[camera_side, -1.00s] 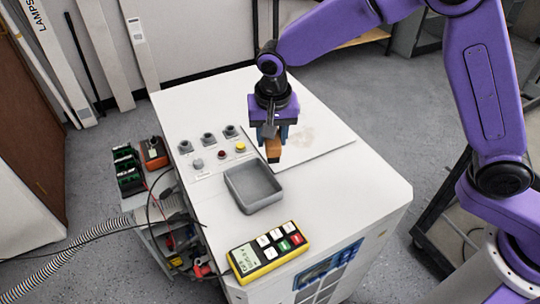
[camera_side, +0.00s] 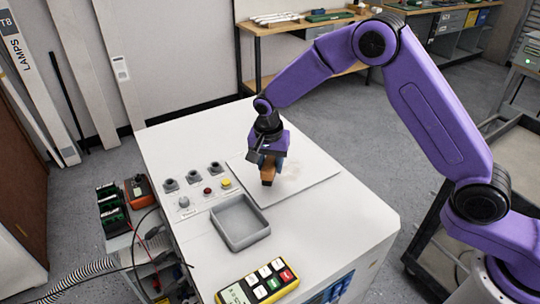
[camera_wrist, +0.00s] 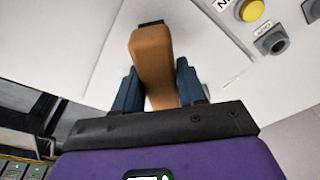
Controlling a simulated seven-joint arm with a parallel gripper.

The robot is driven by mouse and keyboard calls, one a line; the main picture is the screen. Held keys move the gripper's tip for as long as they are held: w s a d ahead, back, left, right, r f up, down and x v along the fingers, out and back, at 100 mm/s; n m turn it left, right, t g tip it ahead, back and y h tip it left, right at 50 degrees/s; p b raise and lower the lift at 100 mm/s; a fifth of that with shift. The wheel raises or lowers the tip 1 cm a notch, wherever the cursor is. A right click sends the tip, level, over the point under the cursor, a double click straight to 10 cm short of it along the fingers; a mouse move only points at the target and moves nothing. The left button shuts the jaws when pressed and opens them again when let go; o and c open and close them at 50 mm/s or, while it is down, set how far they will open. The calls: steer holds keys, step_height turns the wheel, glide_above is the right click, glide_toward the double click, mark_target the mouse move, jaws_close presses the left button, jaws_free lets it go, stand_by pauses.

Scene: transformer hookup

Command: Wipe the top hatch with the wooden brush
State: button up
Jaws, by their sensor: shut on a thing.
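The wooden brush (camera_side: 268,172) is in my gripper (camera_side: 270,160), with its dark bristle end pointing down. The top hatch (camera_side: 310,185) is a pale flat panel on the white cabinet, with a faint brownish smudge on it. The brush hangs over the left part of the hatch in the side view; I cannot tell whether its bristles touch it. In the wrist view the brush (camera_wrist: 152,60) sits between the two blue fingers of my gripper (camera_wrist: 155,85), which are shut on it.
A grey open tray (camera_side: 240,222) stands on the white cabinet (camera_side: 330,235) in front of the hatch. A panel with several knobs and a yellow button (camera_side: 226,183) lies to the left. A yellow meter (camera_side: 258,284) lies near the front edge.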

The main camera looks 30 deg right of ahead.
steer(key=shift+f, duration=0.85)
step_height(320, 180, down, 2)
steer(key=shift+f, duration=0.1)
steer(key=shift+d, duration=0.85)
steer(key=shift+c, duration=0.4)
steer(key=shift+d, duration=6.05)
steer(key=shift+w, duration=0.7)
steer(key=shift+a, duration=6.8)
steer(key=shift+w+a, duration=0.15)
steer(key=shift+w, duration=0.45)
steer(key=shift+w+d, duration=0.2)
steer(key=shift+d, duration=6.9)
steer(key=shift+w+a, duration=0.15)
steer(key=shift+w, duration=0.65)
steer(key=shift+s+a, duration=0.1)
steer(key=shift+a, duration=6.8)
step_height(320, 180, up, 8)
